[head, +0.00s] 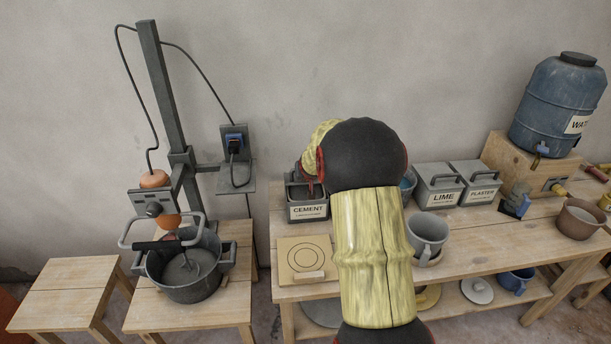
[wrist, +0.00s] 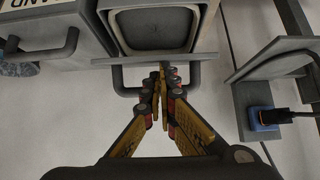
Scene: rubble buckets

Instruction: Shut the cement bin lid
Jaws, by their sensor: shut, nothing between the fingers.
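The cement bin (head: 308,212) is a grey box with a CEMENT label, on the workbench left of my arm in the head view. It stands open; its pale-rimmed mouth (wrist: 155,30) with grey contents shows at the top of the wrist view. Its lid (wrist: 105,61) appears raised and nearly edge-on, with a dark U-shaped handle (wrist: 118,80) on the wall side. My gripper (wrist: 166,72) is shut and empty, its fingertips beside the lid's back face, within the handle's span. Contact cannot be told. In the head view my forearm and wrist mostly hide the gripper.
A sand bin (wrist: 80,22) stands beside the cement bin. Lime (head: 439,187) and plaster (head: 474,182) bins stand shut farther right. A mug (head: 428,235) and a board (head: 303,258) lie toward the front.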

